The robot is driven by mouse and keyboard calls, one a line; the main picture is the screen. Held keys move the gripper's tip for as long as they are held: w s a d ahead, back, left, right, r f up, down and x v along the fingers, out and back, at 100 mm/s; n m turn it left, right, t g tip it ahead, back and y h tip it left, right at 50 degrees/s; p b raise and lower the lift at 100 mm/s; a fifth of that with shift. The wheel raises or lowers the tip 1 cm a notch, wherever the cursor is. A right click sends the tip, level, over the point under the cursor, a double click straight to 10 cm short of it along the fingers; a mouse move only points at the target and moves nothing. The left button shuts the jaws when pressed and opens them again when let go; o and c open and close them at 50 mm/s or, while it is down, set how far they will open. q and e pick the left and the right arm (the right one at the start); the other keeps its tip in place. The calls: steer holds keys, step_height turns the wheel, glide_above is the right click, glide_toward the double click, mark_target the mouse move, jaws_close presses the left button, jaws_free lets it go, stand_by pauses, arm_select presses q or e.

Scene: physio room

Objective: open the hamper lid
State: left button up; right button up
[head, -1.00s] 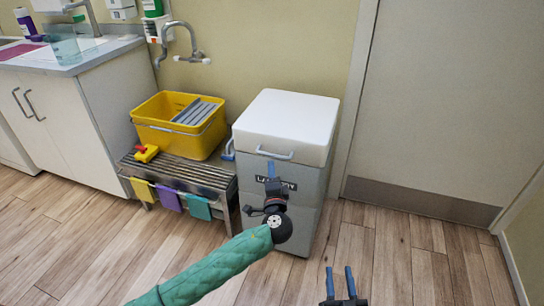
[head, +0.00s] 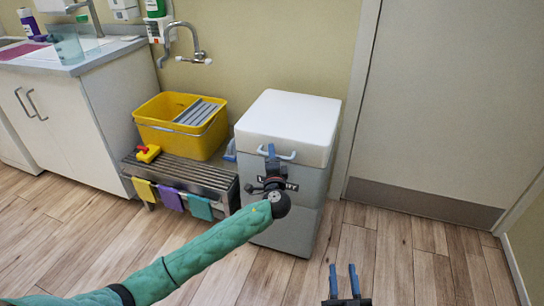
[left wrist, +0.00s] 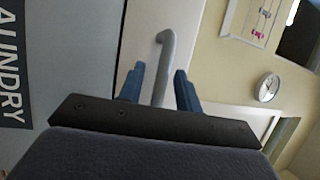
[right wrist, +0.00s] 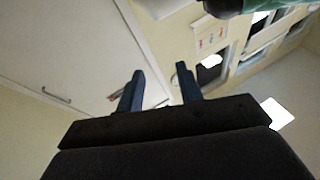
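The laundry hamper (head: 281,190) is a grey box with a white lid (head: 287,118), which lies shut on top. A pale bar handle (head: 289,156) sits on the lid's front face. My left gripper (head: 271,152) is at the handle's left part in the head view. In the left wrist view, the handle (left wrist: 166,60) runs between the two blue fingers (left wrist: 157,85), with a gap on each side, so the gripper is open around it. My right gripper (head: 343,270) is open and empty, low in front of the hamper to the right.
A slatted metal bench (head: 186,178) with a yellow bucket (head: 160,137) and hanging cloths stands just left of the hamper. A wall tap (head: 195,57) is above. A door (head: 446,110) is at the right. The floor in front is clear.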

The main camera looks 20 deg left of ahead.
arm_select(q)
jaws_close()
